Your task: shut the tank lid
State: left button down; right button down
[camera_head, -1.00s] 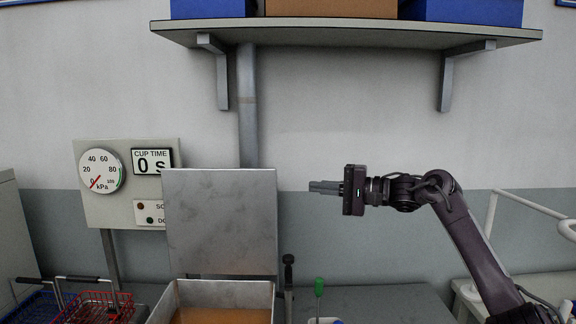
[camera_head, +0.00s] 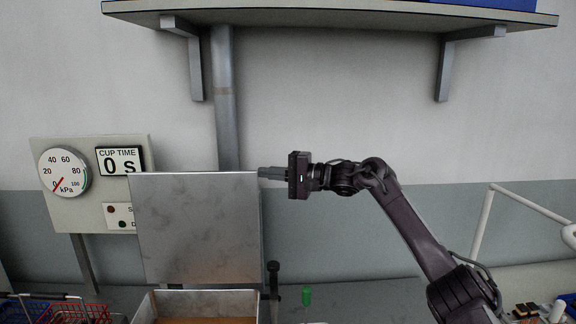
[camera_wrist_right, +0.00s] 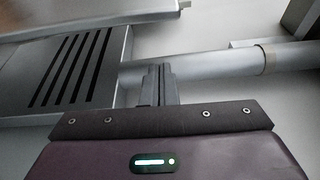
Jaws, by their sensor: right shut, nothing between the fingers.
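The tank (camera_head: 148,308) is at the bottom of the head view, with orange-brown contents inside. Its grey metal lid (camera_head: 195,228) stands raised, nearly upright, at the back of the tank. My right gripper (camera_head: 264,172) is shut and empty, its fingers pointing left at the lid's upper right corner. Its tips appear to overlap that corner, but I cannot tell whether they touch it. The shut fingers also show in the right wrist view (camera_wrist_right: 160,85). My left gripper is out of view.
A vertical pipe (camera_head: 224,100) runs behind. A shelf (camera_head: 330,18) overhangs.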

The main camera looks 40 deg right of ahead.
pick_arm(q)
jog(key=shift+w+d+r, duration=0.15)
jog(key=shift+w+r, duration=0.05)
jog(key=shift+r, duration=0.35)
pick_arm(e)
jog(key=shift+s+a+r, duration=0.2)
jog(key=shift+s+a, duration=1.15)
jog(key=shift+s, duration=0.1)
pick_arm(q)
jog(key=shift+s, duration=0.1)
